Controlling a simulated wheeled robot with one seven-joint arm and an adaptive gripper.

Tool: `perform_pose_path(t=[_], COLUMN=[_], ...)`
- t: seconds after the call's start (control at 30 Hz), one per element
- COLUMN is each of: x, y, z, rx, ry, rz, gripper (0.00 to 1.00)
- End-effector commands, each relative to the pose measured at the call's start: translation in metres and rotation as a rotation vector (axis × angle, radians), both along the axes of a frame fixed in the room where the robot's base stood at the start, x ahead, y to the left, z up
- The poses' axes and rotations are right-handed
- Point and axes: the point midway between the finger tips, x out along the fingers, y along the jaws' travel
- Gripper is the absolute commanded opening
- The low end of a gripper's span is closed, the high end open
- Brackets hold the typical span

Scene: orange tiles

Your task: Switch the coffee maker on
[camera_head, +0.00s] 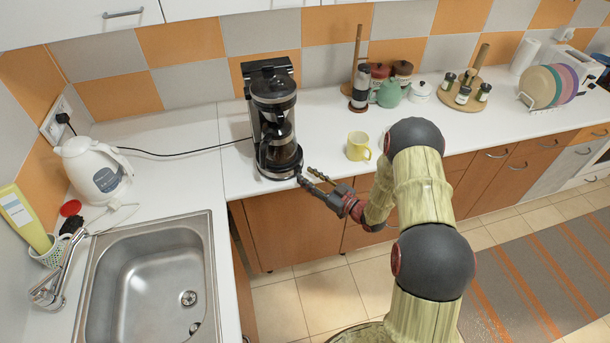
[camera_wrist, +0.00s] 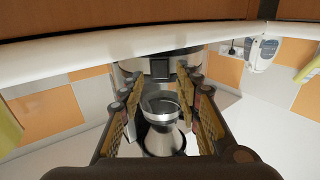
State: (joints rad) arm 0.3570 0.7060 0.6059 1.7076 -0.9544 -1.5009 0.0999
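The black coffee maker (camera_head: 268,100) stands on the white counter near its front edge, with a glass carafe (camera_head: 280,138) in it. In the wrist view, which looks upside down, the carafe (camera_wrist: 162,118) shows between my fingers. Above it in that view is the coffee maker's grey base (camera_wrist: 135,65), with a small dark square (camera_wrist: 160,69) on its front that may be the switch. Whether it is lit or pressed I cannot tell. My gripper (camera_head: 308,175) is in front of the base at the counter edge. Its fingers (camera_wrist: 157,80) are apart with nothing held between them.
A yellow mug (camera_head: 358,146) stands right of the coffee maker, near my arm. A white kettle (camera_head: 92,167) and a steel sink (camera_head: 155,275) are to the left. A teapot (camera_head: 389,93) and jars stand at the back. The counter edge (camera_wrist: 70,58) crosses close by in the wrist view.

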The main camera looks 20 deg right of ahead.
Motion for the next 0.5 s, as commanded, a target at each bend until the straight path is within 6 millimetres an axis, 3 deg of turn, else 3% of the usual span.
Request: perform_pose_path(t=[0.2, 0.5], x=[0.015, 0.016], y=[0.01, 0.011], z=[-0.001, 0.0], rx=[0.0, 0.0], ry=[0.0, 0.0], rz=[0.0, -0.001], gripper=[0.33, 0.33])
